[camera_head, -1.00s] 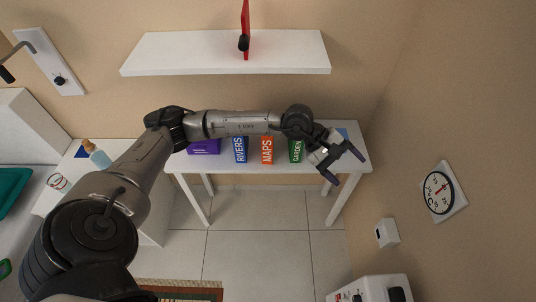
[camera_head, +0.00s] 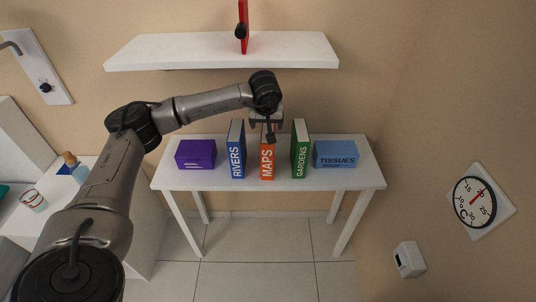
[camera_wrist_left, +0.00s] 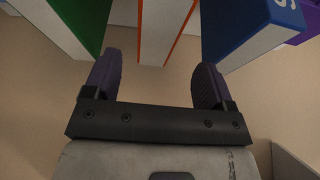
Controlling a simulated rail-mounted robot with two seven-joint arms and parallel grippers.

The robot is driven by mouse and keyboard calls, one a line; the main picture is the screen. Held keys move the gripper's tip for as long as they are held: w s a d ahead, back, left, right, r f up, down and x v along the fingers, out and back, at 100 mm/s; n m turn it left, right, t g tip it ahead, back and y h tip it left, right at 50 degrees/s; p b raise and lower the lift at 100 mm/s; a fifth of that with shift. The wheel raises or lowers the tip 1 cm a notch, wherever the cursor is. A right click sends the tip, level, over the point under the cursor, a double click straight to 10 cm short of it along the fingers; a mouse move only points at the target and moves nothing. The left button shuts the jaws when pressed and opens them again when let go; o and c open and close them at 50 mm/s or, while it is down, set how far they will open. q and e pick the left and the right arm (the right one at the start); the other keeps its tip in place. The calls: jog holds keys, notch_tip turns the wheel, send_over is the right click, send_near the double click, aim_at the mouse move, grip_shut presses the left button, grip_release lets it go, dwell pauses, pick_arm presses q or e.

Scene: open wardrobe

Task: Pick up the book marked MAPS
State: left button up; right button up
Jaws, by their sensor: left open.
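The orange MAPS book (camera_head: 267,165) stands upright on a white table, between the blue RIVERS book (camera_head: 236,155) and the green GARDENS book (camera_head: 300,150). My left gripper (camera_head: 269,136) is open and empty at the top of the MAPS book, overlapping its upper part in the head view. In the left wrist view the fingers (camera_wrist_left: 156,62) are spread apart, and the MAPS book (camera_wrist_left: 178,28), white pages with orange edges, lies ahead between them. Whether they touch it cannot be told. My right gripper is not in view.
A purple box (camera_head: 195,154) stands left of the books and a blue TISSUES box (camera_head: 335,154) right of them on the white table (camera_head: 365,176). A white shelf (camera_head: 180,50) with a red item hangs above the arm. Gaps separate the books.

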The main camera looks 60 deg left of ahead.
pick_arm(q)
jog(key=shift+b+x, duration=0.3)
jog(key=shift+x, duration=1)
jog(key=b+x, duration=0.1)
jog(key=x, duration=0.1)
jog(key=b+x, duration=0.1)
jog(key=x, duration=0.2)
jog(key=shift+d+f+b, duration=0.15)
jog(key=shift+d+b, duration=0.1)
jog(key=shift+b, duration=0.05)
jog(key=shift+f+p, duration=0.25)
jog(key=shift+p, duration=0.1)
grip_shut()
